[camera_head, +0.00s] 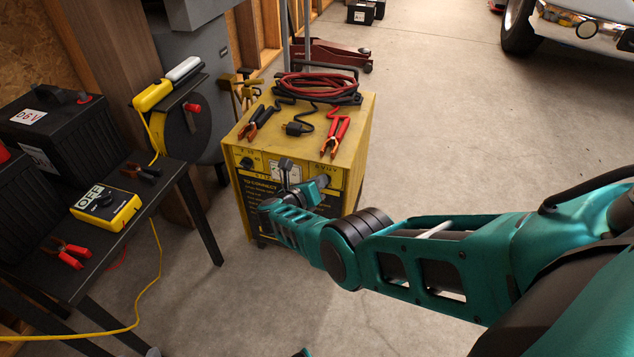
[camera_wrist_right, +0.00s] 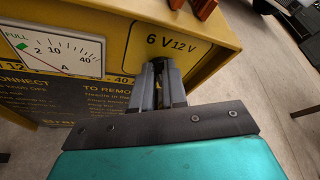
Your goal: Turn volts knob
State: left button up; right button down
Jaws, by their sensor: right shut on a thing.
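The yellow battery charger (camera_head: 352,130) stands on the floor, its front panel facing me. My right gripper (camera_head: 322,181) is at the upper right of that panel. In the right wrist view the gripper (camera_wrist_right: 162,72) is shut just below the "6 V 12 V" label (camera_wrist_right: 172,43). The volts knob is between its fingers and almost wholly hidden, with only a dark bit (camera_wrist_right: 170,63) showing, so its pointing direction cannot be told.
Red and black clamps and coiled cables (camera_head: 316,84) lie on the charger's top. The ammeter (camera_wrist_right: 64,50) is left of the gripper. A dark bench (camera_head: 165,185) at left holds batteries and a yellow tester (camera_head: 106,207).

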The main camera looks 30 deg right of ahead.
jog(key=c, duration=1.2)
grip_release()
pick_arm(q)
jog(key=shift+w, duration=0.1)
pick_arm(e)
jog(key=shift+o, duration=0.2)
pick_arm(q)
jog(key=shift+r, duration=0.1)
jog(key=a+r+p, duration=0.1)
jog(key=p, duration=0.2)
jog(key=r+p, duration=0.1)
jog(key=p, duration=0.2)
jog(key=shift+s+a+r+y, duration=0.3)
jog(key=shift+s+a+r, duration=0.05)
jog(key=shift+a, duration=0.05)
pick_arm(e)
jog(key=v, duration=1.3)
